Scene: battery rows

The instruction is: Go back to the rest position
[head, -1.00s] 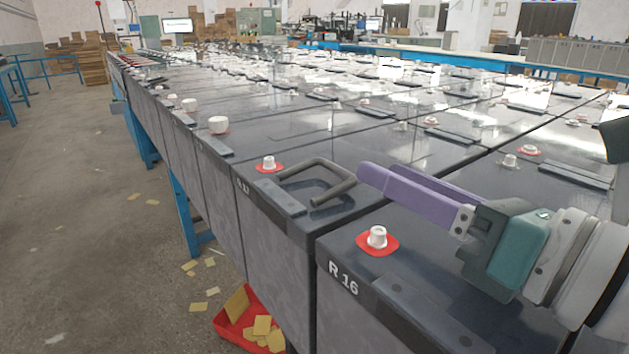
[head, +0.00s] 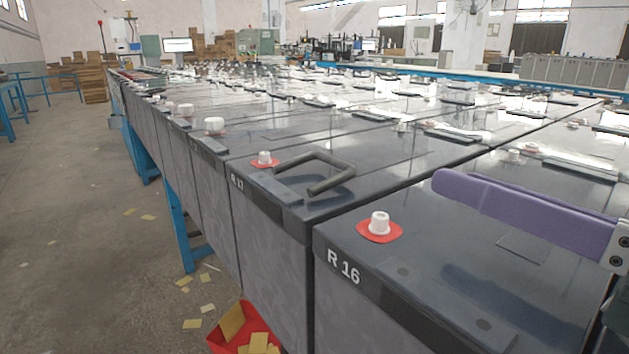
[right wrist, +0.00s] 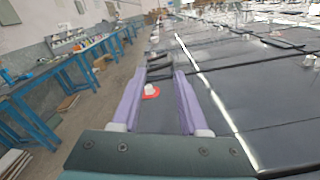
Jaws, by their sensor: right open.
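My right gripper (head: 520,212) enters the head view from the right edge, above the battery marked R 16 (head: 450,290). Only a purple finger and part of its grey mount show there; the rest is cut off. In the right wrist view the gripper (right wrist: 160,85) has its two purple fingers spread apart with nothing held between them. A white cap on a red base (head: 379,224) on battery R 16 is left of the finger and apart from it. My left gripper is not in view.
Rows of dark batteries with white caps stretch away to the back. A red bin (head: 243,328) with yellow pieces is low beside the row. The floor (head: 80,230) at left is mostly open.

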